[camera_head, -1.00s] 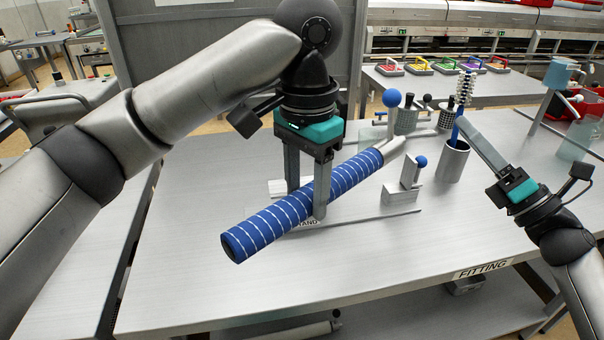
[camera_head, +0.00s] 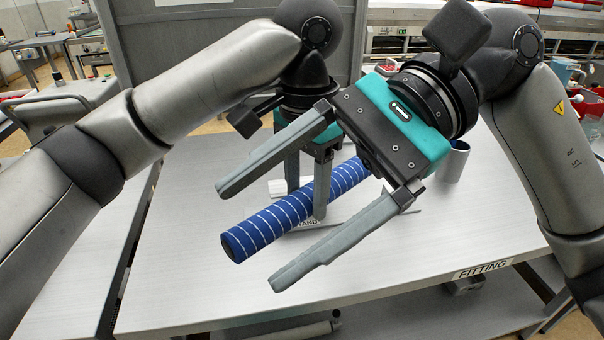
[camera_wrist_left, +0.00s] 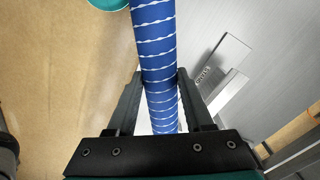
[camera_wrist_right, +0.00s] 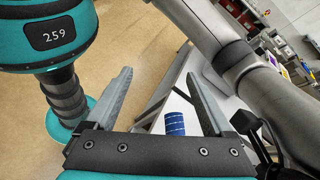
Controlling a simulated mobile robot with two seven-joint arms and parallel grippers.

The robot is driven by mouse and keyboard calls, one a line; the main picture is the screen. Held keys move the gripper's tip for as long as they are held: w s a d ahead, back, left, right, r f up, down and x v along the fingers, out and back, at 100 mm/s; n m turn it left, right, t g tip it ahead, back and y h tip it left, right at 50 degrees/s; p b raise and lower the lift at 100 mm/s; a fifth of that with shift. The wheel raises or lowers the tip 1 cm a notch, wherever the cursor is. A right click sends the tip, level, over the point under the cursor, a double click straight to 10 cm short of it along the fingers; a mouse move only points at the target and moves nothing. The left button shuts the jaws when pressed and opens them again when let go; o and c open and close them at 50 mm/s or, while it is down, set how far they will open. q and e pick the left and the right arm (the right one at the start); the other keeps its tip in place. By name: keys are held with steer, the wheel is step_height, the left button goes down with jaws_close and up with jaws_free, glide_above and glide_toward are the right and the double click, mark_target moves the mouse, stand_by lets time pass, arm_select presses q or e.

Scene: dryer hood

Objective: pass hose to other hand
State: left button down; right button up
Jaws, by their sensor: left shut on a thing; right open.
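The blue hose (camera_head: 262,228) with white bands slants above the table in the head view, its near end at lower left. My left gripper (camera_head: 306,203) is shut on it around mid-length; the left wrist view shows the hose (camera_wrist_left: 155,40) between both fingers. My right gripper (camera_head: 250,237) is wide open and empty. In the head view its fingers pass on either side of the hose's near part, closer to the camera. In the right wrist view the hose (camera_wrist_right: 175,123) shows between the spread fingers, apart from both. The hose's far end is hidden behind my right gripper.
The grey table (camera_head: 430,235) has a FITTING label (camera_head: 483,268) on its front edge and is mostly clear at front. A metal cup (camera_head: 456,160) stands behind my right gripper. A grey panel (camera_head: 190,60) rises behind my left arm.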

step_height(320, 180, down, 2)
steer(key=w+t+h, duration=0.2)
steer(key=t+h, duration=0.2)
steer(key=t, duration=0.1)
steer(key=t+h, duration=0.2)
steer(key=t, duration=0.3)
glide_toward(269, 222)
steer(key=shift+m, duration=0.4)
steer(key=x, duration=1.1)
steer(key=shift+c, duration=0.2)
steer(key=shift+s+d, duration=0.1)
jaws_close()
arm_select(q)
steer(key=shift+c, duration=1)
jaws_free()
